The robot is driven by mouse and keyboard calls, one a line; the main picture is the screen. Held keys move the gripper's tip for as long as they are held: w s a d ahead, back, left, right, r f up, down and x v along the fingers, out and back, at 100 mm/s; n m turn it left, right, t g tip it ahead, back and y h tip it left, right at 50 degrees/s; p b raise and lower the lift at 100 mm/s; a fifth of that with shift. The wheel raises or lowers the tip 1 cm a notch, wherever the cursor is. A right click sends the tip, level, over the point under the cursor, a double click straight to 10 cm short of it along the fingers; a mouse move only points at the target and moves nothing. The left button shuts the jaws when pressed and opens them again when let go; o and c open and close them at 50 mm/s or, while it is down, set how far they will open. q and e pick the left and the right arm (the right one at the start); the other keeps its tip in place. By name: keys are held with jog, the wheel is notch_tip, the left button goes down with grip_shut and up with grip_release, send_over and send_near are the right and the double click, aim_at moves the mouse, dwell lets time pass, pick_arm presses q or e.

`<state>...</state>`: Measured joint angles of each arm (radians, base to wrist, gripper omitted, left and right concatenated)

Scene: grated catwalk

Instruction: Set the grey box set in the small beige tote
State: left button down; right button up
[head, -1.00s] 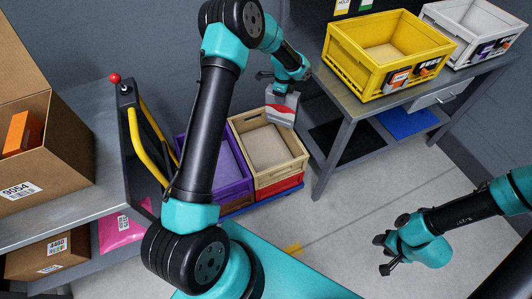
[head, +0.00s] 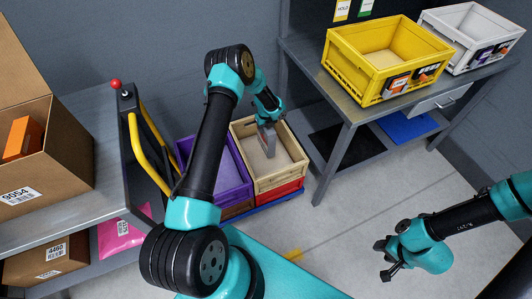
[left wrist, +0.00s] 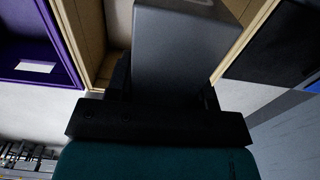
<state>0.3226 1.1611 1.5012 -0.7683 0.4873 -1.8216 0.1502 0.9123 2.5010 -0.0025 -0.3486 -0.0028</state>
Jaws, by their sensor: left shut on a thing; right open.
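The grey box set (head: 267,140) is held by my left gripper (head: 267,118), which is shut on it. It hangs over the small beige tote (head: 290,180), with its lower end at or inside the tote's opening; whether it touches the tote floor I cannot tell. In the left wrist view the grey box set (left wrist: 185,50) fills the middle between the fingers, with the beige tote's wall (left wrist: 85,35) beside it. My right gripper (head: 384,260) is open and empty above the floor at the right.
A purple tote (head: 232,188) stands directly left of the beige tote. A yellow crate (head: 350,75) and a white crate (head: 460,50) stand on the bench at the right. A cart with yellow handles (head: 145,150) and a shelf with cardboard boxes (head: 50,160) are at the left.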

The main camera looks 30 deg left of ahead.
pick_arm(q)
notch_tip(320, 180, down, 6)
jog(key=shift+r, duration=0.1)
dwell(0.4)
jog(key=shift+f, duration=2.05)
jog(key=c, duration=0.5)
grip_release()
notch_tip(320, 180, up, 12)
jog(key=shift+r, duration=0.15)
